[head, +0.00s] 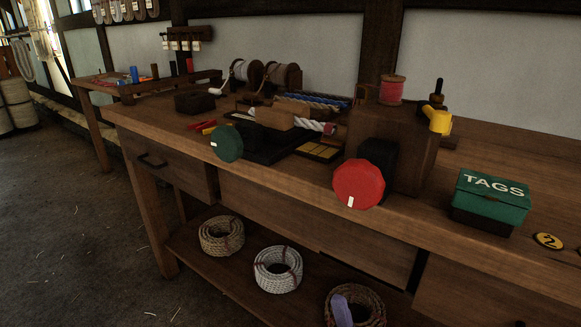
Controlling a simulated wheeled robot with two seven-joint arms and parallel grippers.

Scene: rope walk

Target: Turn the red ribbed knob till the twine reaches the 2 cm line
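The red ribbed knob (359,184) sits at the front edge of the bench, on the front of a dark mount beside a wooden block (418,151). A small white mark shows low on its face. A spool of red twine (391,90) stands on top of the block, with a yellow piece (439,121) at the block's upper right. I cannot make out the twine's end or a 2 cm line. Neither of my grippers can be made out in the head view, and nothing is touching the knob.
A green knob (227,143) is left along the bench edge (268,165). A green TAGS box (491,199) and a round number 2 disc (548,241) are on the right. Rope coils (278,269) lie on the lower shelf. The space in front of the red knob is clear.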

